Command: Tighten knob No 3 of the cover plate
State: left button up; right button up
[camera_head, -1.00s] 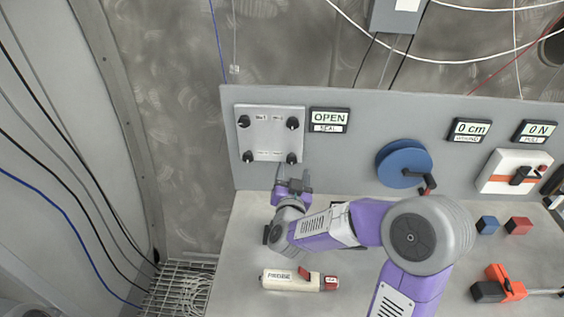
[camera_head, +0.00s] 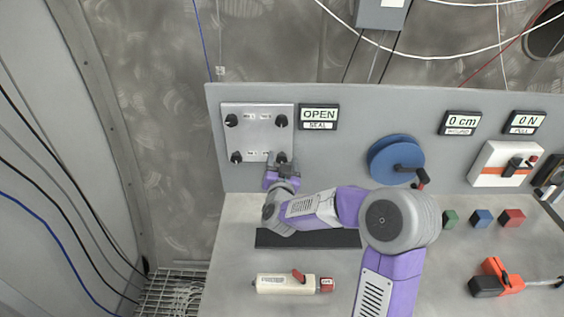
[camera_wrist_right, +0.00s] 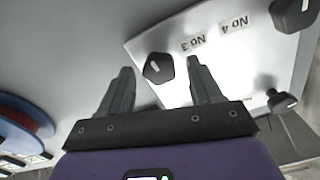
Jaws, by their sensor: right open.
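The cover plate (camera_head: 258,140) is a pale square with a dark knob near each corner, mounted on the grey panel. In the right wrist view the plate (camera_wrist_right: 225,75) appears upside down, with knob No 3 (camera_wrist_right: 158,67) beside its label and knob No 4 (camera_wrist_right: 293,13) further right. My right gripper (camera_head: 281,162) is at the plate's lower right corner, largely covering knob No 3 in the head view. In the wrist view my right gripper (camera_wrist_right: 160,66) is open, with knob No 3 between the fingertips in the picture; contact cannot be told. My left gripper is not in view.
A display reading OPEN (camera_head: 318,116) sits right of the plate. A blue reel (camera_head: 396,160) is further right on the panel. On the bench are a cream tool (camera_head: 285,284), small coloured blocks (camera_head: 482,218) and an orange tool (camera_head: 499,276).

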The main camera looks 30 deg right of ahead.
jog(key=c, duration=1)
jog(key=shift+f+m+b, duration=0.1)
jog(key=shift+m+b, duration=0.3)
jog(key=shift+b, duration=0.15)
jog(key=shift+c, duration=0.2)
jog(key=m+b, duration=0.3)
jog(key=b, duration=0.1)
jog(key=m+b, duration=0.8)
jog(key=b, duration=0.1)
jog(key=shift+d+f, duration=0.1)
jog(key=shift+f, duration=0.15)
jog(key=shift+r+m+b, duration=0.1)
jog(key=shift+m+b, duration=1.7)
jog(key=shift+m, duration=0.3)
jog(key=o, duration=1)
jog(key=shift+o, duration=0.2)
